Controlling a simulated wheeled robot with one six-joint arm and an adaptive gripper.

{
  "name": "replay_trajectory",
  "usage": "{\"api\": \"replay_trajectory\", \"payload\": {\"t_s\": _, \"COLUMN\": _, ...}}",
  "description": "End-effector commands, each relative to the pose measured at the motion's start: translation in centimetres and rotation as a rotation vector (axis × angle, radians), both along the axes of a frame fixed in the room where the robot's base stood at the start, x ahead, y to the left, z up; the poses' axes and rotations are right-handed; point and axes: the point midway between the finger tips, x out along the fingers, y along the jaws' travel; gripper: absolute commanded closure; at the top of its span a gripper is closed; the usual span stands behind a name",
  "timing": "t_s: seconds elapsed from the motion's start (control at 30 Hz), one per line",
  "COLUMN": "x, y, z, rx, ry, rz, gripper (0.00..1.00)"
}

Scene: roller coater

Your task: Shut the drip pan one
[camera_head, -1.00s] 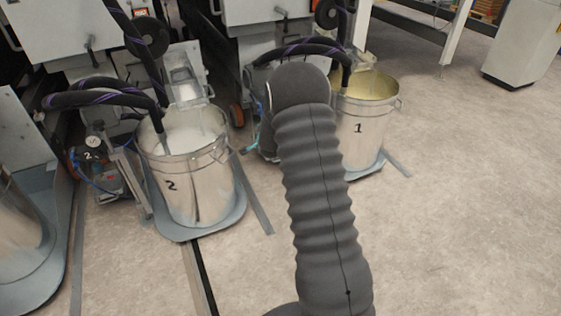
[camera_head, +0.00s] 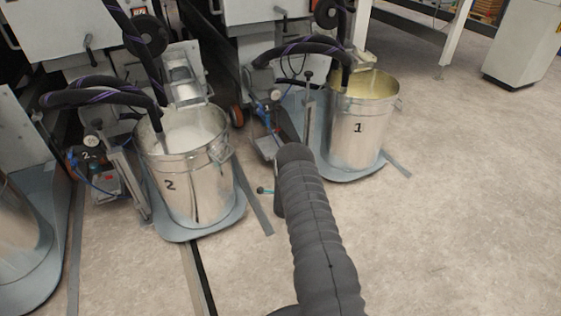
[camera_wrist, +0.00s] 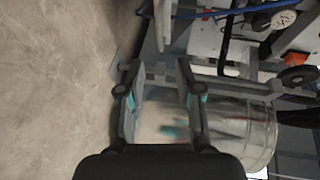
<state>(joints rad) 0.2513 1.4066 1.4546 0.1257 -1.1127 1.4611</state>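The blue-grey pan (camera_head: 352,177) lies on the floor under the metal bucket marked 1 (camera_head: 358,143), at centre right in the head view. My arm rises in front of its left side and ends low beside it. My gripper (camera_wrist: 157,72) is open in the wrist view, its two fingers apart with teal inner pads. Nothing is clearly gripped. A clear-looking bucket wall (camera_wrist: 245,125) shows behind the right finger. A small teal piece with a dark round end (camera_head: 265,190) shows left of my arm's end; I cannot tell what it belongs to.
A second bucket marked 2 (camera_head: 190,165) stands on its own pan to the left, with hoses over it. A small unit with blue tubing (camera_head: 268,125) stands left of bucket 1. Grey floor strips run by the pans.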

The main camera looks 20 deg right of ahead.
Motion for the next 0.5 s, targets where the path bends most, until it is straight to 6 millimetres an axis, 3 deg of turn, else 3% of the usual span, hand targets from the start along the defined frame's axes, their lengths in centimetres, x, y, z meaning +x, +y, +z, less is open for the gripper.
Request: {"api": "replay_trajectory", "payload": {"t_s": 0.5, "x": 7.2, "y": -2.7, "z": -1.6, "rx": -0.002, "ry": 0.001, "rz": 0.0, "gripper": 0.65}}
